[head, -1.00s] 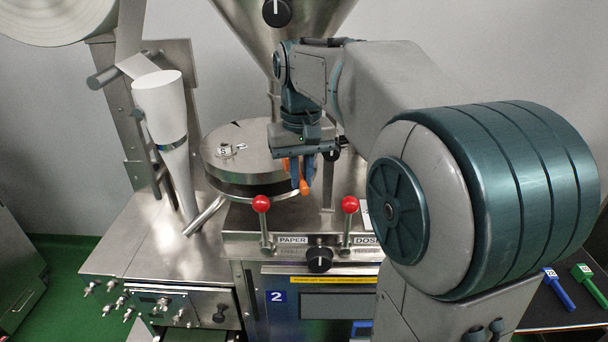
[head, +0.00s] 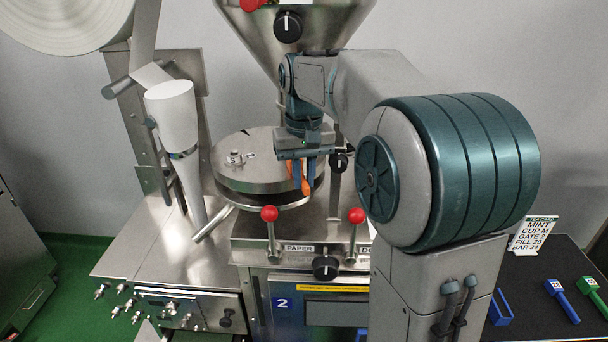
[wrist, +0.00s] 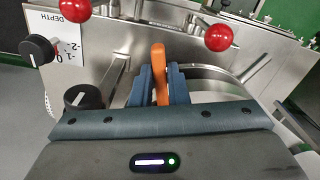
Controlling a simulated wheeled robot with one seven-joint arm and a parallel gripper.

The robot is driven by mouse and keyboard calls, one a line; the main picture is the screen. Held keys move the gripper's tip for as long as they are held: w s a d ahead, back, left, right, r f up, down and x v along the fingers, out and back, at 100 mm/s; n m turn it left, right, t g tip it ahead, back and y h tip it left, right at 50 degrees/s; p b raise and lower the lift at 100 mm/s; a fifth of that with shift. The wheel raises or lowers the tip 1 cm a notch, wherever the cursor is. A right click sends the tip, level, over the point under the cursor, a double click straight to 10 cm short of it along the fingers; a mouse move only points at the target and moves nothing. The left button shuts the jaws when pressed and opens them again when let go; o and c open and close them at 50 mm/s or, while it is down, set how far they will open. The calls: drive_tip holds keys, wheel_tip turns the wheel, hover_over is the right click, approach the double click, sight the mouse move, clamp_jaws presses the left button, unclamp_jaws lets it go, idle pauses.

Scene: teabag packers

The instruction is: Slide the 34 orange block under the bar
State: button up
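The orange block (wrist: 158,72) is upright between the two blue fingers of my gripper (wrist: 161,84) in the wrist view. In the head view the orange block (head: 305,182) shows as a thin strip beside the fingers of my gripper (head: 302,190). The fingers look shut on it. The gripper points down near the right front edge of the round steel disc (head: 232,172), behind the two red-knobbed levers. The number on the orange block is not readable. I cannot clearly pick out the bar; the arm hides part of that area.
Red knobs (head: 270,214) and (head: 356,216) stand on levers at the machine's front, with a black dial (head: 325,268) between them. A steel hopper (head: 325,60) is behind my arm. A card (head: 533,236) reads BAR 34. Blue (head: 562,300) and green (head: 592,290) tools lie on the dark table.

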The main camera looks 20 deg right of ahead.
drive_tip(key=o, duration=0.4)
drive_tip(key=shift+s, duration=0.1)
